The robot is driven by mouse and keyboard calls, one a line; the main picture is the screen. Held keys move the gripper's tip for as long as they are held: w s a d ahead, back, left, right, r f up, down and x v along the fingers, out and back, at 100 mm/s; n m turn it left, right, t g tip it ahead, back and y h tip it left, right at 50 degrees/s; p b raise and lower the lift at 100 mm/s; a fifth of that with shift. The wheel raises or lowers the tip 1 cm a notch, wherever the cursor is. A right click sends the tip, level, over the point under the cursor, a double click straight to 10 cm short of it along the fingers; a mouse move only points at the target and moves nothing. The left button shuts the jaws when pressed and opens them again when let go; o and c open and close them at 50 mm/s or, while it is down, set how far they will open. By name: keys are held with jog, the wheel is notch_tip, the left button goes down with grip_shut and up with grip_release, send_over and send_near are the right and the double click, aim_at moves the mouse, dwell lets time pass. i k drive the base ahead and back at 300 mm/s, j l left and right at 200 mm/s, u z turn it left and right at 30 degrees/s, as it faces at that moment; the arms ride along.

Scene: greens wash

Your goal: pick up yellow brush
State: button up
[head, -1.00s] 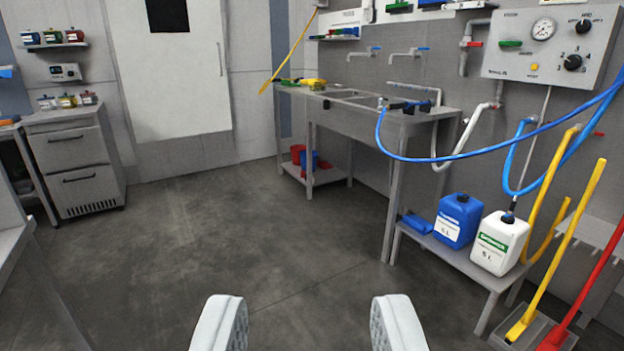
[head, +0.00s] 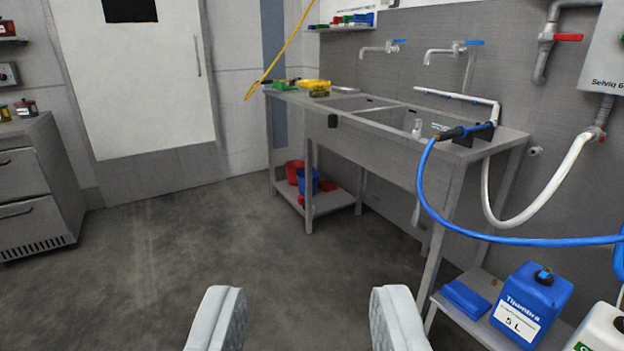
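A yellow object (head: 315,86) that may be the yellow brush lies on the far left end of the steel sink bench (head: 290,97). It is too small to make out bristles. A dark yellow-green thing sits at its front, and a green item (head: 285,86) lies just left of it. A long thin yellow pole (head: 281,52) leans at that same end of the bench, its head unclear. My gripper (head: 308,318) is at the bottom of the view, its two pale fingers wide apart with only floor between them. It is well short of the bench.
Red and blue buckets (head: 296,172) stand on the bench's low shelf. A blue hose (head: 421,190) hangs off its right end. A blue canister (head: 531,305) and a white one stand on a low shelf at right. A drawer cabinet (head: 32,185) is at left. The middle floor is clear.

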aim_at(318, 91)
jog(key=i, duration=3.85)
jog(key=i+j+z, duration=0.2)
jog(key=i, duration=0.7)
jog(key=l, duration=0.1)
